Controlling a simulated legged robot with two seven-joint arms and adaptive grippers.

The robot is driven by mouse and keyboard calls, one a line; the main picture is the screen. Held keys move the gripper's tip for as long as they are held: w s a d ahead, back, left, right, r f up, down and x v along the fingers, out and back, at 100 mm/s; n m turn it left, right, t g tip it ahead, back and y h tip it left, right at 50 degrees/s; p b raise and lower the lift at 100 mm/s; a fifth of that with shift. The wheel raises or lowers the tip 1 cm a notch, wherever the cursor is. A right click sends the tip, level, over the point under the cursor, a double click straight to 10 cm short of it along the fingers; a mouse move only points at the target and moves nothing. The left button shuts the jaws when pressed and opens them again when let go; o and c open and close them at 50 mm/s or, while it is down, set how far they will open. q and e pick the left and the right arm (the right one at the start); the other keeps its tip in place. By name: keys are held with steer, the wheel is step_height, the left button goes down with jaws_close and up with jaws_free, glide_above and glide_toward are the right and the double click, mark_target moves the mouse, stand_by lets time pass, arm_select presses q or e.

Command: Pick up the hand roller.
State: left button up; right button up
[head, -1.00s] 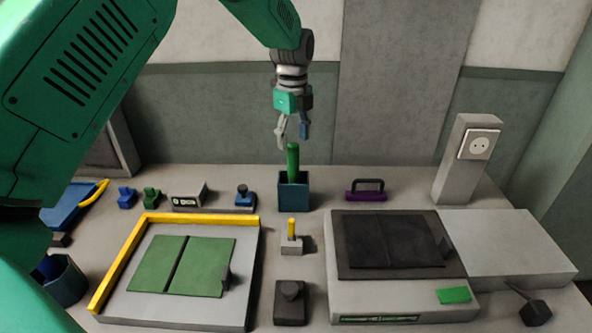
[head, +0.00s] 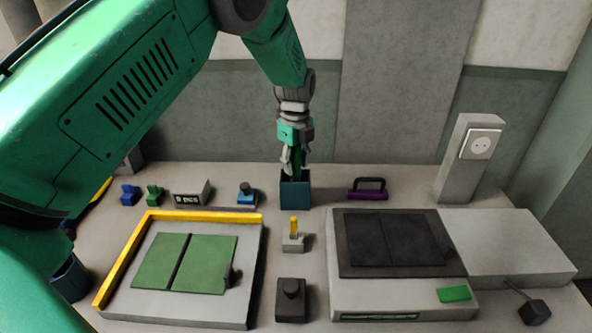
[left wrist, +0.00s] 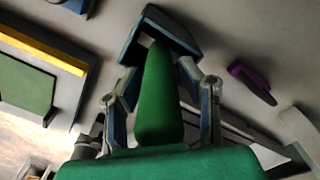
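The hand roller shows as a green handle (left wrist: 160,100) standing up out of a dark blue open-topped holder (head: 295,195) at the back middle of the table. Its lower end is hidden inside the holder. My left gripper (head: 293,160) points down over the holder, its fingers on either side of the handle. In the left wrist view the handle lies between the two fingers with gaps beside it, so the gripper looks open around it. The holder (left wrist: 150,32) shows there beyond the fingertips. My right gripper is not in view.
A purple block with a black handle (head: 368,194) stands right of the holder. A blue-based stamp-like tool (head: 247,197) and a small display box (head: 190,196) stand left. A grey block with a yellow peg (head: 293,240) is in front. A socket post (head: 467,160) stands back right.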

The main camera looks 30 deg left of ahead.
arm_select(q)
jaws_close()
step_height(320, 180, up, 18)
steer(key=shift+b, duration=0.3)
steer(key=shift+w, duration=0.1)
stand_by(0.4)
